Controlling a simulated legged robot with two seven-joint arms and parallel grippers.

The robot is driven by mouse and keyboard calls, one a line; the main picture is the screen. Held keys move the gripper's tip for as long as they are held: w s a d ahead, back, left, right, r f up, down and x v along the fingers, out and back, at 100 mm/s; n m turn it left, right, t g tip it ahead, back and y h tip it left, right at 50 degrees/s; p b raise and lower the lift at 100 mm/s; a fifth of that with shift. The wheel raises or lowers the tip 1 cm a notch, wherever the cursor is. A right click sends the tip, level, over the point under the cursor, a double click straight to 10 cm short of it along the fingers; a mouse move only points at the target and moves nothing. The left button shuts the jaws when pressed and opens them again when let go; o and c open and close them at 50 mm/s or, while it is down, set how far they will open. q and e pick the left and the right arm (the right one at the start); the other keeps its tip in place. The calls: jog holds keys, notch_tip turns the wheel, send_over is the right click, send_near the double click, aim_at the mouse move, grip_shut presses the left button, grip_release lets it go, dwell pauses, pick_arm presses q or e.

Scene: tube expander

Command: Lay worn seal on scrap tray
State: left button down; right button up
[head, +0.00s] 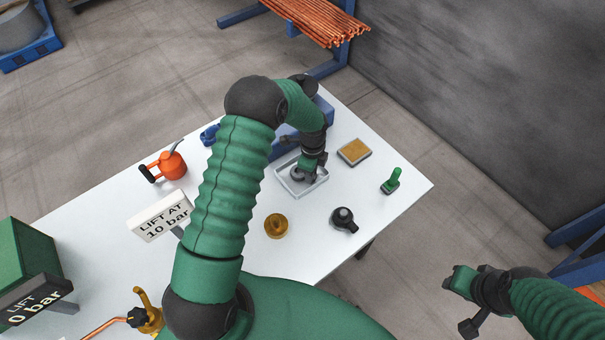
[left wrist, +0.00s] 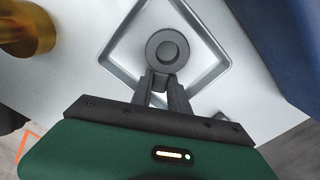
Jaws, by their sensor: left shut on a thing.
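The worn seal is a dark grey round piece with a raised centre, seen in the left wrist view (left wrist: 166,47). The scrap tray is a shallow, light grey square tray (head: 287,186); its rim also shows in the left wrist view (left wrist: 118,70). My left gripper (head: 303,174) is over the tray, and its fingertips (left wrist: 163,82) are shut on the near edge of the seal. The seal is within the tray's outline; I cannot tell whether it touches the tray floor. My right gripper (head: 457,281) is off the table at the lower right, and its jaw state is unclear.
A tan pad in a grey frame (head: 354,152) lies right of the tray. A green-handled tool (head: 392,181), a black round part (head: 344,220) and a brass ring (head: 276,226) stand on the white table (head: 395,222). An orange can (head: 170,164) and a blue block are near the arm.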

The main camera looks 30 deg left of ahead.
pick_arm(q)
jog(key=c, duration=1.2)
grip_release()
jog(key=shift+r+p, duration=3.3)
jog(key=shift+r, duration=1.05)
